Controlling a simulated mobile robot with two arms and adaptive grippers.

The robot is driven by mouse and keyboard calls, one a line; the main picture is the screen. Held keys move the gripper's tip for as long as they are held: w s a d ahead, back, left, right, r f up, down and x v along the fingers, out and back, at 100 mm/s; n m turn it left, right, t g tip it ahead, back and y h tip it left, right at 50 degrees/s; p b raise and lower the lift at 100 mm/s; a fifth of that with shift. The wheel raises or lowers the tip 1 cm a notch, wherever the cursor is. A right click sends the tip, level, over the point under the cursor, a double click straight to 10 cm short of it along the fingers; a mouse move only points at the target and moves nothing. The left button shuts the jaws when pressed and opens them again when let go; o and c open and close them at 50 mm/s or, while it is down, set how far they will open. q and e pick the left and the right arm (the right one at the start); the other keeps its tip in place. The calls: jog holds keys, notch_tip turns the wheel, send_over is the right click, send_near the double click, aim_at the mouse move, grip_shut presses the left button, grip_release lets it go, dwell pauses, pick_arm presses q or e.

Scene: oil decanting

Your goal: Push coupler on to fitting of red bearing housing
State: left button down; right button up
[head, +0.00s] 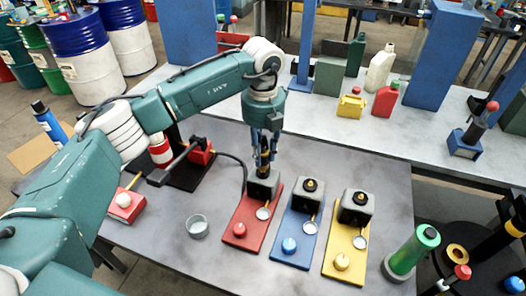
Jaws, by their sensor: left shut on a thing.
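The red bearing housing is a dark grey block (265,187) on a red base plate (241,236), with a round gauge or cap and a red knob at its front. My left gripper (265,140) points straight down over it, shut on the dark coupler (263,160). The coupler is upright at the top of the block, over its fitting. The fitting is hidden, so I cannot tell how far the coupler is seated. A black hose (243,172) curves beside the block from the pump stand on the left. My right gripper is not in view.
To the right stand similar housings on a blue plate (289,252) and a yellow plate (343,266). A metal cup (197,227) stands to the left. A black pump stand (187,174) is behind it. A green cylinder (415,250) stands by the table's right edge.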

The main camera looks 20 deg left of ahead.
pick_arm(q)
jog(key=shift+f+b, duration=0.55)
jog(key=shift+f, duration=0.35)
jog(key=c, duration=1.4)
grip_release()
jog(key=shift+o, duration=0.2)
